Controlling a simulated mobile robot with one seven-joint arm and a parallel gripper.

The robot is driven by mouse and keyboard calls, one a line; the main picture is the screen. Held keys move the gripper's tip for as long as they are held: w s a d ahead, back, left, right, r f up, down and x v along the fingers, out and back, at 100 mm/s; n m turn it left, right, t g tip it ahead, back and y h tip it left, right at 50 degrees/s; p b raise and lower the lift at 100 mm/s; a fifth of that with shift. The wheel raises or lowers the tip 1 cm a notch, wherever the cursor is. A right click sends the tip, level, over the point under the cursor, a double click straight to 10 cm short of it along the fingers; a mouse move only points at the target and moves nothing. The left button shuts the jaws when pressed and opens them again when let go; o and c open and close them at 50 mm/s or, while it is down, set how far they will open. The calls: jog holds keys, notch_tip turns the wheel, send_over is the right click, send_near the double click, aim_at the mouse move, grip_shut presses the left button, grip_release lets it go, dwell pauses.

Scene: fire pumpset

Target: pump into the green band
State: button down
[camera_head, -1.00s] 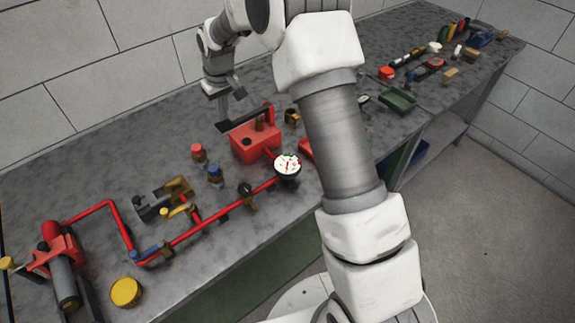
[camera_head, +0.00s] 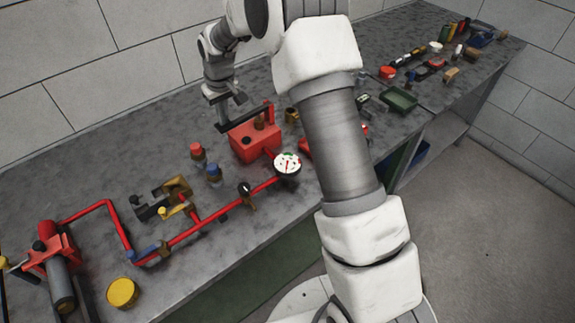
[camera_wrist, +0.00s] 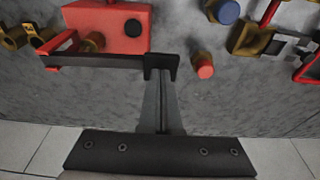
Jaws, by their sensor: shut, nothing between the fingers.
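The red hand pump (camera_head: 250,142) stands on the grey bench, with a brown fitting on top. Its lever (camera_head: 254,117) has a dark bar and a red end. In the wrist view the pump (camera_wrist: 112,28) is at upper left, and the lever (camera_wrist: 98,61) runs across to my fingertips. My gripper (camera_head: 222,122) is shut and empty at the lever's left end; exact contact is unclear. It shows in the wrist view (camera_wrist: 161,68) too. The round white gauge (camera_head: 287,163) has green and red marks; its needle reading is too small to tell.
A red pipe (camera_head: 220,213) runs left from the gauge, with valves along it. Red-capped (camera_head: 197,152) and blue-capped (camera_head: 214,173) fittings stand left of the pump. A yellow cap (camera_head: 122,292) lies at the front left. A green tray (camera_head: 398,100) sits farther right.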

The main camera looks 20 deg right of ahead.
aim_at(226, 126)
jog(key=shift+s+d+b+x, duration=0.15)
jog(key=shift+b+x, duration=0.4)
jog(key=shift+x, duration=0.3)
jog(key=shift+s+b+x, duration=0.15)
jog(key=shift+b+x, duration=0.35)
jog(key=shift+x, duration=0.3)
jog(key=shift+s+d+b+x, duration=0.1)
jog(key=shift+s+b+x, duration=0.1)
jog(key=shift+b+x, duration=0.5)
jog(key=shift+w+a+p+v, duration=0.1)
jog(key=shift+w+p+v, duration=0.15)
jog(key=shift+p+v, duration=0.85)
jog(key=shift+w+a+p+v, duration=0.1)
jog(key=shift+w+p+v, duration=0.1)
jog(key=shift+p+v, duration=0.9)
jog(key=shift+r, duration=0.55)
jog(key=shift+b, duration=0.3)
